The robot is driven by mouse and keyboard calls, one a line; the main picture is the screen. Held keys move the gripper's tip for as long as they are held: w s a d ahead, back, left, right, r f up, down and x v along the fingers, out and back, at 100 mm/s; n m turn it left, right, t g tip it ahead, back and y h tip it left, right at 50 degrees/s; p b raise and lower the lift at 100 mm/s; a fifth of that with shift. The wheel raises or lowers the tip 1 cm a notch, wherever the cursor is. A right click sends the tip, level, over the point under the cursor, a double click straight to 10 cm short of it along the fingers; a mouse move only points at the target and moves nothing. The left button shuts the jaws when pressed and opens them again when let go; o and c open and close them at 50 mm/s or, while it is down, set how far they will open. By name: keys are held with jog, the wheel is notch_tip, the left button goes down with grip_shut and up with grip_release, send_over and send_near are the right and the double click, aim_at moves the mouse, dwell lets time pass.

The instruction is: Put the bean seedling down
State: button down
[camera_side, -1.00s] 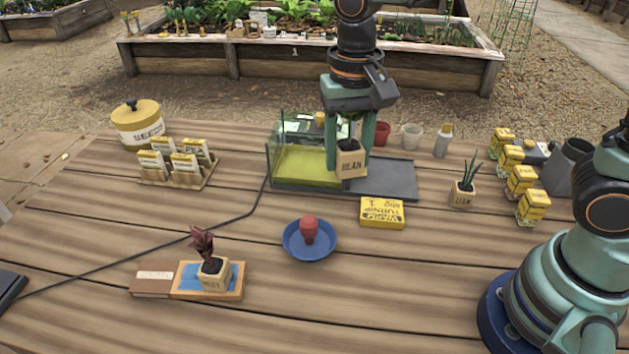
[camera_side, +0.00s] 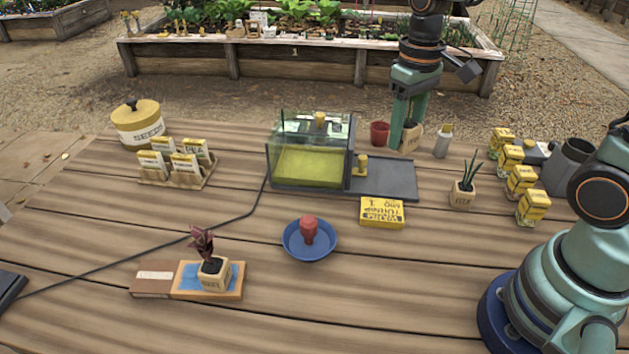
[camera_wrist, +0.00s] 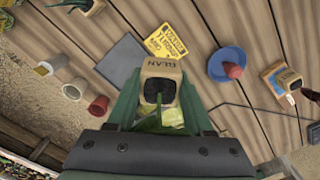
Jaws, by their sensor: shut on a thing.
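My gripper (camera_side: 406,134) is shut on the bean seedling's small wooden pot (camera_side: 412,138), beyond the dark grey mat at the back of the table. In the wrist view my gripper (camera_wrist: 160,88) has one finger on each side of the pot (camera_wrist: 160,68), marked BEAN, with dark soil and a green stem. The pot looks upright in the side view. I cannot tell whether its base touches the table. The seedling's leaves are mostly hidden by my gripper.
A glass box (camera_side: 310,160) with a yellow-green floor stands left of the grey mat (camera_side: 392,184). A blue dish (camera_side: 288,246) sits in front.

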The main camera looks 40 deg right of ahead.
aim_at(371, 239)
dwell(0.4)
jog(key=shift+s+a+r+m, duration=0.1)
jog(key=shift+a+r+m, duration=0.1)
jog(key=shift+a+m, duration=0.45)
jog(key=s+a+r+m, duration=0.2)
jog(key=s+a+m, duration=0.1)
jog(key=a+m, duration=0.4)
jog(key=shift+m, duration=0.35)
jog(key=f, duration=1.9)
jog(key=shift+w+d+f, duration=0.2)
jog(key=shift+d+f, duration=0.05)
jog(key=shift+f, duration=0.15)
jog(key=shift+f, duration=0.15)
jog(key=shift+c, duration=1.4)
grip_release()
